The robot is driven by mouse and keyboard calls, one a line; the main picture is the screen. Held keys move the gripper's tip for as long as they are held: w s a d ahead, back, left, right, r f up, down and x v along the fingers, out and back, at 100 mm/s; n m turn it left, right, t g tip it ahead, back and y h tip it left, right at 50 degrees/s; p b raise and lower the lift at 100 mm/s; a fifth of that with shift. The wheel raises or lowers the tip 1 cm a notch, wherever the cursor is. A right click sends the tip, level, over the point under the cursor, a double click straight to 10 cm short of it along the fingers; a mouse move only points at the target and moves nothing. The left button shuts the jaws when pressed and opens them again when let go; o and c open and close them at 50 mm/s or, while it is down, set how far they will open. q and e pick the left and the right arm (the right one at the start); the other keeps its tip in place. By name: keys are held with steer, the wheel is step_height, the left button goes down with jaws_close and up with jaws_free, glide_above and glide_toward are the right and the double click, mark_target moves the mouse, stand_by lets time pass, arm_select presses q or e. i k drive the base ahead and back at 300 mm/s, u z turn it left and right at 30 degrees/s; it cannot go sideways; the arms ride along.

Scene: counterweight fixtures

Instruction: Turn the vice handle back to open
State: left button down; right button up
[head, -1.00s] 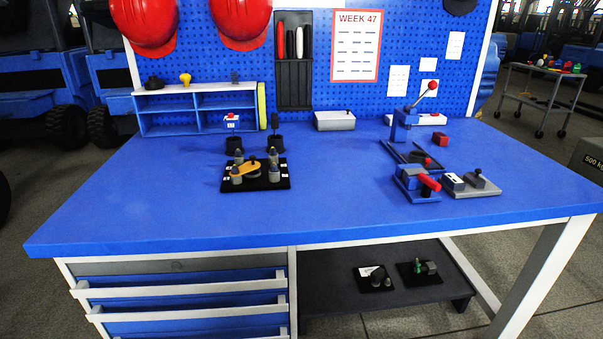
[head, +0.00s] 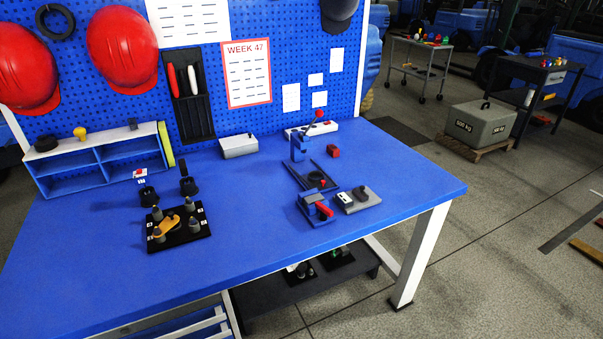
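A small blue fixture (head: 306,204) that looks like the vice sits on the blue workbench near its right front part. Its thick red handle (head: 324,210) points toward the front right. The jaws are too small to tell whether they are apart. Neither of my grippers is in view, so nothing is seen touching the handle.
A grey fixture (head: 366,203) stands right beside the vice. Behind is a blue lever press (head: 299,149) with a red knob, and a small red block (head: 333,151). A black plate (head: 195,236) with several posts lies to the left. The workbench (head: 255,250) front is clear.

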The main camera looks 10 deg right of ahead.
mark_target(325, 212)
steer(key=u, duration=0.05)
steer(key=k, duration=0.5)
steer(key=z, duration=1)
steer(key=i, duration=1.25)
steer(key=u, duration=0.3)
